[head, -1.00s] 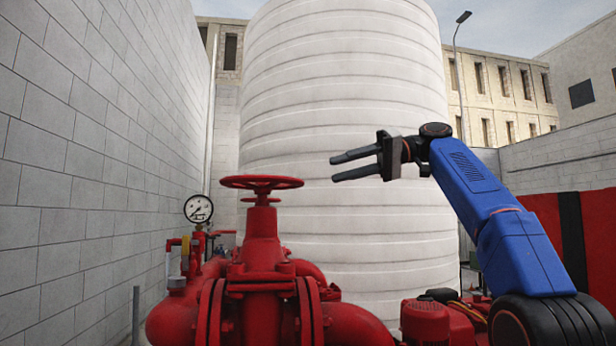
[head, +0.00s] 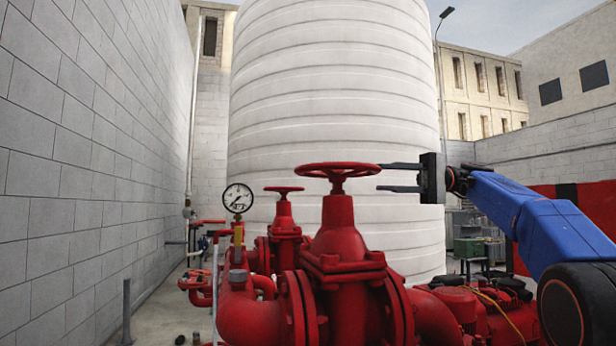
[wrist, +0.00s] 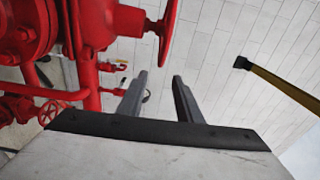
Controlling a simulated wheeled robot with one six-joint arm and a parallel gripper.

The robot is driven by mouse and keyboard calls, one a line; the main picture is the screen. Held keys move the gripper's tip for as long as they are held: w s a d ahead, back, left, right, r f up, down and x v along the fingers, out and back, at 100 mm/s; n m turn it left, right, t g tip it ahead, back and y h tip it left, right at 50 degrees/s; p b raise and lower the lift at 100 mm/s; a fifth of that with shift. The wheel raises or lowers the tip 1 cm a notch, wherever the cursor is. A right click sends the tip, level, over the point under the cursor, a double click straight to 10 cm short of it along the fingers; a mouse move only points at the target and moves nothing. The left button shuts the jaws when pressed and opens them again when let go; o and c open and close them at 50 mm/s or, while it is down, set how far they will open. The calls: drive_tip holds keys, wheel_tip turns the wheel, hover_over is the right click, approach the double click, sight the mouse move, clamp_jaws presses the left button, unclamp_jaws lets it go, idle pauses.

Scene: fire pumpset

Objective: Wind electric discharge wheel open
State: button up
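A red handwheel (head: 337,169) lies level on top of a red valve (head: 340,240) in the head view. It also shows edge-on at the top of the wrist view (wrist: 168,28). A second, smaller-looking red handwheel (head: 284,189) stands farther back on another valve. No label shows which is the electric discharge wheel. My gripper (head: 380,177) is open and empty, its fingers pointing left at the near wheel's right rim.
A pressure gauge (head: 238,198) and red pipework stand left of the valves. A large white tank (head: 335,90) rises behind. A grey block wall (head: 80,170) bounds the left. Red pump machinery (head: 465,305) sits low at right, below my arm.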

sight(322, 175)
drive_tip(key=x, duration=1.7)
drive_tip(key=shift+c, duration=0.3)
clamp_jaws()
